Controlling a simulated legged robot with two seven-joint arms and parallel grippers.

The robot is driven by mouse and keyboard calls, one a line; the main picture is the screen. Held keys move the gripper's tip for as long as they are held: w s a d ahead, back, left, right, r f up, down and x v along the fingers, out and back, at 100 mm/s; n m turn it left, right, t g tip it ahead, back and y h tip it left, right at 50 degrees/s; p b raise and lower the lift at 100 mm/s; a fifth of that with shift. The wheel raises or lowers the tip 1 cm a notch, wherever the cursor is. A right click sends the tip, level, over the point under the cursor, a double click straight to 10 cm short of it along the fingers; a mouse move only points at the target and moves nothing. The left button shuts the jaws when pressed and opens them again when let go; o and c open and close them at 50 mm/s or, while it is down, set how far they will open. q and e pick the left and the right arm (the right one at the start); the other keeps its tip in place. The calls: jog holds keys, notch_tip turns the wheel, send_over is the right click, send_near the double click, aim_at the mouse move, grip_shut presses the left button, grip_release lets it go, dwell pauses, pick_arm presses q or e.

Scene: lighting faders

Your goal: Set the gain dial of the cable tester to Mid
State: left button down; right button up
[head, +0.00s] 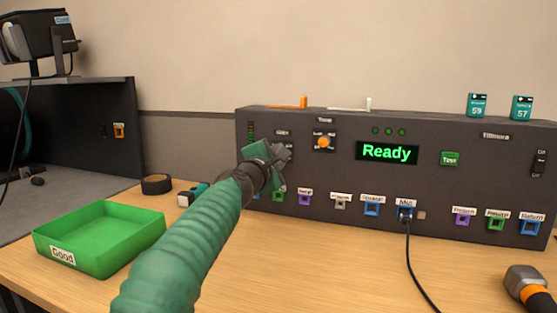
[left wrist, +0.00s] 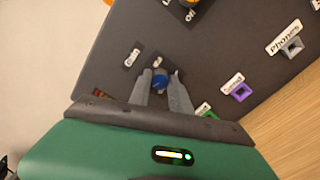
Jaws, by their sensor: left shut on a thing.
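The cable tester (head: 330,120) is a wide dark box at the back of the table, with a display reading "Ready". Its gain dial is a small blue knob in the left wrist view (left wrist: 160,79), beside a "Gain" label (left wrist: 132,57). My left gripper (head: 278,154) is at the panel, its fingers on both sides of the knob and shut on it; the left wrist view also shows this gripper (left wrist: 162,86). In the head view the gripper hides the dial. The small position mark by the knob is too blurred to read. My right gripper is not in view.
Labelled sockets line the panel's lower edge; a black cable (head: 411,260) runs from one. An orange dial (head: 323,142) sits right of my gripper. A green "Good" tray (head: 120,258), black tape roll (head: 157,184) and orange-grey tool (head: 528,288) lie on the table.

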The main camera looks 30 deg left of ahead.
pick_arm(q)
jog(key=m+b, duration=0.2)
jog(key=m, duration=0.5)
jog(key=m+b, duration=0.2)
jog(key=m, duration=0.6)
jog(key=f+m+b, duration=0.1)
jog(key=m+b, duration=0.1)
jog(key=m, duration=0.5)
jog(key=shift+b, duration=0.4)
jog(key=shift+m, duration=0.5)
jog(key=c, duration=1.3)
grip_release()
jog(key=shift+w, duration=0.1)
jog(key=shift+o, duration=0.6)
jog(key=shift+a+r, duration=0.1)
jog(key=shift+r, duration=0.05)
jog(key=shift+s, duration=0.2)
